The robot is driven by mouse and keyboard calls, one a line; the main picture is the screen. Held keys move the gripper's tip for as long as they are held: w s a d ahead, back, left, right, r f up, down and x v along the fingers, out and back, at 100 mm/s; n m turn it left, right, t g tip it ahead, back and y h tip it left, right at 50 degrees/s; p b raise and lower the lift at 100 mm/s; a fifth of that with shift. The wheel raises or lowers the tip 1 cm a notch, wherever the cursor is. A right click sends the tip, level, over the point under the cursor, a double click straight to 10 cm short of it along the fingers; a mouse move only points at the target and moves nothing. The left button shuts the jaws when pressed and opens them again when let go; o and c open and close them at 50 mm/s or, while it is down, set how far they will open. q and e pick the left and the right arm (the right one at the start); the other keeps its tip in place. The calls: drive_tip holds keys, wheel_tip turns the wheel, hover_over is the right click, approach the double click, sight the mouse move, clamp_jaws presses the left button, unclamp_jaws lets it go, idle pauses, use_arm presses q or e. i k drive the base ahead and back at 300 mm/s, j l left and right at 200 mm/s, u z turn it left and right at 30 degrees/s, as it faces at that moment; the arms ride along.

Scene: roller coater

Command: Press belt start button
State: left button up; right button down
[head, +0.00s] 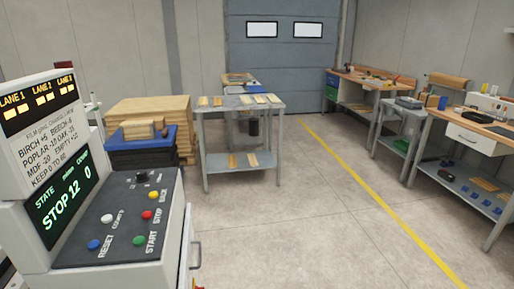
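The control console (122,225) stands at the left of the head view with a dark sloped panel. The green button (139,241) sits at the panel's lower right, beside the label START. A red button (147,215) by STOP, a yellow button (154,195) by BACK, a white button (107,218) and a blue button (94,244) by RESET are also on it. A black knob (142,178) is at the panel's top. The green-lettered display (62,208) reads STATE STOP, 12 and COUNT 0. Neither of my grippers is in view.
A grey metal table (240,106) with wooden strips stands behind the console. A blue tray (145,138) and stacked boards (172,115) are left of it. Workbenches (470,129) line the right side. The floor with a yellow line (371,190) is clear in the middle.

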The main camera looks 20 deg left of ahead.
sight(139, 241)
drive_tip(key=j+u, duration=0.2)
drive_tip(key=u, duration=1.25)
drive_tip(key=k+j, duration=0.05)
